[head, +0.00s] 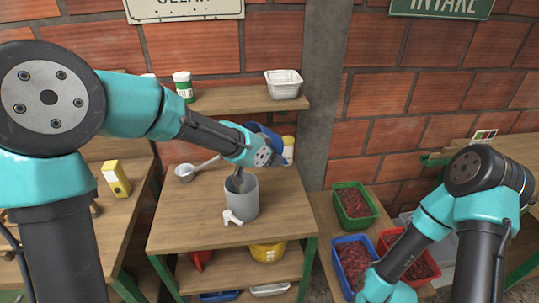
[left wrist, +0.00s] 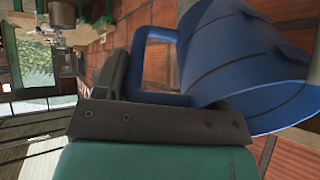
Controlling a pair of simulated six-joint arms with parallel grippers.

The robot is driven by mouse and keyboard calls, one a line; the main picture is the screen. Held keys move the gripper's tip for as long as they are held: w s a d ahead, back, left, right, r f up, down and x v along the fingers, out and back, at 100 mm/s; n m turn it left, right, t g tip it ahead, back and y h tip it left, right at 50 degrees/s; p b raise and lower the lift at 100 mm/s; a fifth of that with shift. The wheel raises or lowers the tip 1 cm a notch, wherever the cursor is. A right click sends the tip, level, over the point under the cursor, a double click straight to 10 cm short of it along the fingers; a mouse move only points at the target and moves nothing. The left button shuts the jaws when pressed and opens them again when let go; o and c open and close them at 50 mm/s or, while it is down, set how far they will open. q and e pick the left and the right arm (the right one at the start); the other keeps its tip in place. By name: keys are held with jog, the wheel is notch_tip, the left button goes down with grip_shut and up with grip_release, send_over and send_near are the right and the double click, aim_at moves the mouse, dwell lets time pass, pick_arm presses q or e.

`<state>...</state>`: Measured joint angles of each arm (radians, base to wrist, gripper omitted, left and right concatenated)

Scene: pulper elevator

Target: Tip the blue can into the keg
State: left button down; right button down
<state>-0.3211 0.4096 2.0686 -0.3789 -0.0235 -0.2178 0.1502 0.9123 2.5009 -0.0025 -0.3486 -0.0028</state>
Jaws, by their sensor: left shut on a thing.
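The keg (head: 242,198) is a grey open-topped cylinder with a white tap, standing upright on the middle wooden table. The blue can (head: 262,130) shows behind my left wrist, above and slightly right of the keg, apart from it. In the left wrist view the can (left wrist: 250,55) looks tilted, and its blue loop handle (left wrist: 150,38) is at the gripper. My left gripper (left wrist: 115,75) is shut on the can; its fingertips are mostly hidden. A dark part hangs over the keg's mouth; I cannot tell what it is.
A metal scoop (head: 190,171) lies left of the keg. A jar (head: 288,150) stands behind it. A shelf (head: 235,100) holds a green-and-white jar (head: 183,86) and a white tub (head: 284,84). Crates of red fruit, one green (head: 353,205), stand right. The table front is clear.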

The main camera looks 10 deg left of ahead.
pick_arm(q)
jog(key=shift+s+h, duration=0.1)
jog(key=shift+h, duration=0.2)
jog(key=shift+s+a+f+t+h, duration=0.45)
jog(key=shift+s+f+t+h, duration=0.2)
jog(key=shift+t+h, duration=1)
jog(key=shift+s+a+f+t+h, duration=0.55)
jog(key=shift+t+h, duration=0.65)
jog(key=shift+t, duration=0.75)
jog(key=shift+s+a+f+t+h, duration=0.35)
jog(key=shift+s+f+t+h, duration=0.3)
jog(key=shift+t+h, duration=1)
